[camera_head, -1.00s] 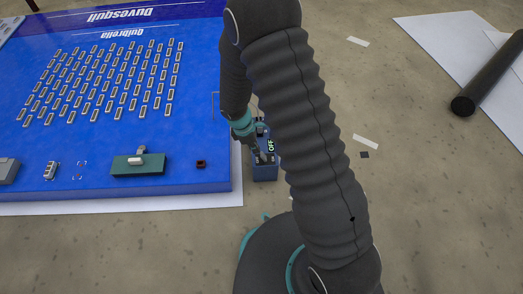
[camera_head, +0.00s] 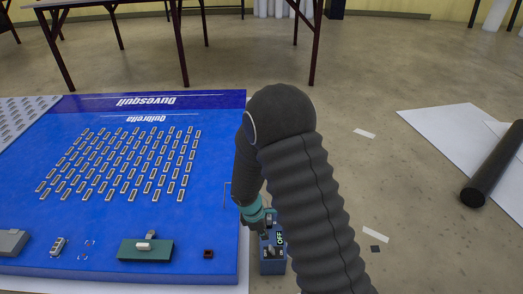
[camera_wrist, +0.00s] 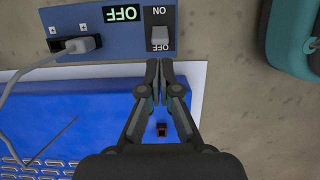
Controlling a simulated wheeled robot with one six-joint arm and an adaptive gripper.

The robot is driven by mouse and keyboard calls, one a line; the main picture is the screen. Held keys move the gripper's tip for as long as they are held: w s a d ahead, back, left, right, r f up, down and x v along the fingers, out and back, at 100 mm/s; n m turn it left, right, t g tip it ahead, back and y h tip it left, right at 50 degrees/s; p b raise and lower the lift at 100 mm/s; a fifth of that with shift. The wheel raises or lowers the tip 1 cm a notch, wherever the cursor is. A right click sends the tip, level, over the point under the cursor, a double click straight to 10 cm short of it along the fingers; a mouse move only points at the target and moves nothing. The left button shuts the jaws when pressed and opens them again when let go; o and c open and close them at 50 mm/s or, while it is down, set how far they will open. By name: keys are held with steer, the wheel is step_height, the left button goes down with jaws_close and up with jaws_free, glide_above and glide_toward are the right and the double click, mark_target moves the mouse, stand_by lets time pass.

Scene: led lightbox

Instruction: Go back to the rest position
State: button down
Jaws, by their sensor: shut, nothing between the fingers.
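My gripper (camera_wrist: 161,70) is shut and empty in the wrist view. Its fingertips are just below the switch (camera_wrist: 160,38) in the picture. The switch sits on a blue box (camera_wrist: 112,42) whose display reads OFF. A grey plug with a cable is in the box's left part. In the head view the blue box (camera_head: 273,267) stands just right of the blue board, with its OFF label showing. My arm bends down to it and partly hides the gripper. I cannot tell whether the fingertips touch the box.
The blue board (camera_head: 215,235) with rows of small parts lies at left. A dark tube (camera_head: 494,165) lies on white sheets (camera_head: 440,118) at right. A dark-legged table (camera_head: 182,45) stands behind. The floor between the board and the sheets is mostly clear.

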steer(key=s+d+r+m+t+y+p, duration=0.1)
steer(key=s+d+r+m, duration=0.3)
steer(key=r, duration=1)
steer(key=s+d+r+m+t+y+p, duration=0.1)
steer(key=s+d+r+m+t, duration=0.1)
steer(key=s+d+r+m, duration=0.2)
steer(key=s+d+r+m+t+p, duration=0.2)
steer(key=s+r+m, duration=0.7)
steer(key=r, duration=1.4)
steer(key=s+d, duration=0.2)
steer(key=s, duration=0.2)
steer(key=shift+r+m+t+y, duration=0.3)
steer(key=shift+y, duration=0.1)
